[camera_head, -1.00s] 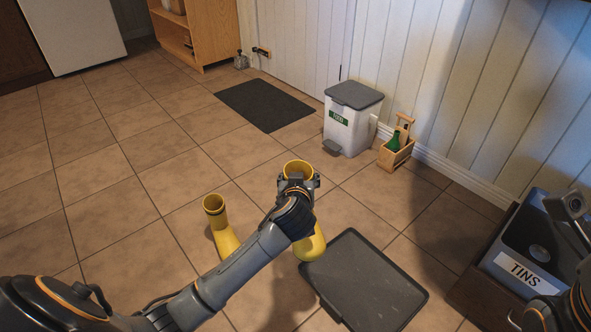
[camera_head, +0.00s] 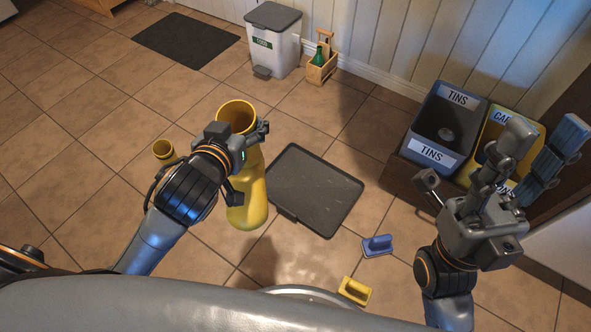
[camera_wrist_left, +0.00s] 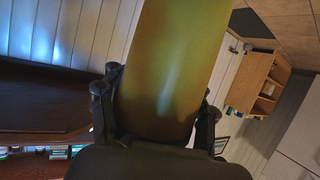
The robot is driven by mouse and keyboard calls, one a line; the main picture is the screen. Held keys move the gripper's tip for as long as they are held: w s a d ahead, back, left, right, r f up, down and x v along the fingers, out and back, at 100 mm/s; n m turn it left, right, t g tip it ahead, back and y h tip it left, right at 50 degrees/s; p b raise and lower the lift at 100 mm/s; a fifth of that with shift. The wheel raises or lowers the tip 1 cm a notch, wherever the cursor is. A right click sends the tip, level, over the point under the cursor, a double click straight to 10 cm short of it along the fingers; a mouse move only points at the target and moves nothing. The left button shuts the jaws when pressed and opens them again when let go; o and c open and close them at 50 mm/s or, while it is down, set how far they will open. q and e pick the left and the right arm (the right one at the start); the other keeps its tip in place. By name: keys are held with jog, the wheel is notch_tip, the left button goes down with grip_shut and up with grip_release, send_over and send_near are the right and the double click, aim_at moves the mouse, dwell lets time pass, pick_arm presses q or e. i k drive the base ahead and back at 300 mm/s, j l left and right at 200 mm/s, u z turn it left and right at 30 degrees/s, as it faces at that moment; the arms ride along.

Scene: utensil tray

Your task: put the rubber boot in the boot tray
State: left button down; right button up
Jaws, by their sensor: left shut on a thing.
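The yellow rubber boot (camera_head: 250,205) is upright in my left gripper (camera_head: 242,150), which is shut on its shaft. Its opening faces up and its foot hangs close to the boot tray's left edge. The olive-yellow shaft (camera_wrist_left: 170,65) fills the middle of the left wrist view, between the two fingers (camera_wrist_left: 158,115). The boot tray (camera_head: 325,190) is dark, flat and empty on the floor.
Grey and yellow labelled bins (camera_head: 445,125) stand at the right. A pedal bin (camera_head: 273,40), a bottle caddy (camera_head: 321,65) and a dark mat (camera_head: 185,40) are at the back.

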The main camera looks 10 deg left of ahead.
aim_at(293, 179)
jog(key=i+j, duration=0.15)
jog(key=j, duration=0.2)
jog(key=i+j, duration=0.1)
jog(key=j, duration=0.3)
jog(key=i+j+z, duration=0.1)
jog(key=j, duration=0.25)
jog(key=i+j, duration=0.15)
jog(key=j, duration=0.2)
jog(key=j+z, duration=0.15)
jog(key=z, duration=1)
